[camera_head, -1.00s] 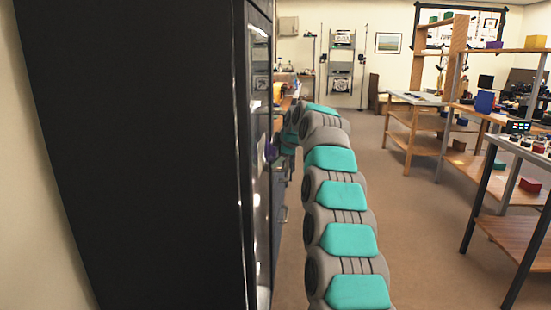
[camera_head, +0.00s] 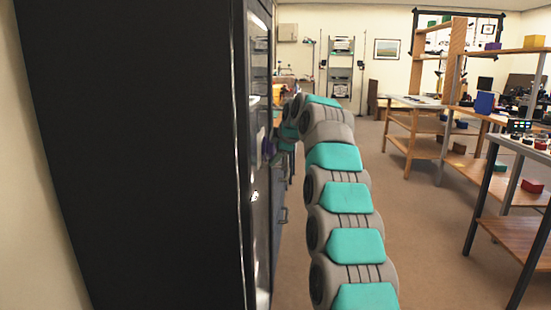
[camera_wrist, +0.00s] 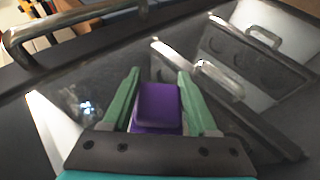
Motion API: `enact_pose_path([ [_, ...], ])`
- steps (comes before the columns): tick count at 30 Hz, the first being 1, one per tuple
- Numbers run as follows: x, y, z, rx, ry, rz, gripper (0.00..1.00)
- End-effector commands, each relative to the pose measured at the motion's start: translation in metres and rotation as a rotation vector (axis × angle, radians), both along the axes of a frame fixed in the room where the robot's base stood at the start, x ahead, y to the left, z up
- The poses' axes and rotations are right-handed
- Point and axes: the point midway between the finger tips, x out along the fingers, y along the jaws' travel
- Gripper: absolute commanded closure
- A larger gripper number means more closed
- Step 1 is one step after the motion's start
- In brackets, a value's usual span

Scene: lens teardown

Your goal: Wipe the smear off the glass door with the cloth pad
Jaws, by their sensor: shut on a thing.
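My gripper (camera_wrist: 157,98) is shut on the purple cloth pad (camera_wrist: 158,104), which sits between its two green fingers. The glass door (camera_wrist: 215,128) fills much of the wrist view behind the pad. I cannot tell whether the pad touches the glass. A small whitish patch (camera_wrist: 87,108) shows left of the fingers; it may be the smear or a glint. In the head view the glass door (camera_head: 259,75) is seen nearly edge-on, on the right side of a tall black cabinet.
The black cabinet (camera_head: 140,150) fills the left of the head view. A metal bar handle (camera_wrist: 75,25) crosses the top left of the wrist view. Wooden shelving (camera_head: 425,148) and a bench stand at right. Open carpet (camera_head: 420,230) lies between them and my arm.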

Motion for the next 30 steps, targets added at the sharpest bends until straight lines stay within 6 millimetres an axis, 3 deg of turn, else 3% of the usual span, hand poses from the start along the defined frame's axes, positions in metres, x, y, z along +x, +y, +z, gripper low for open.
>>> enact_pose_path([
  [30, -0.051, 0.001, -0.002, 0.001, -0.003, 0.003, 0.94],
])
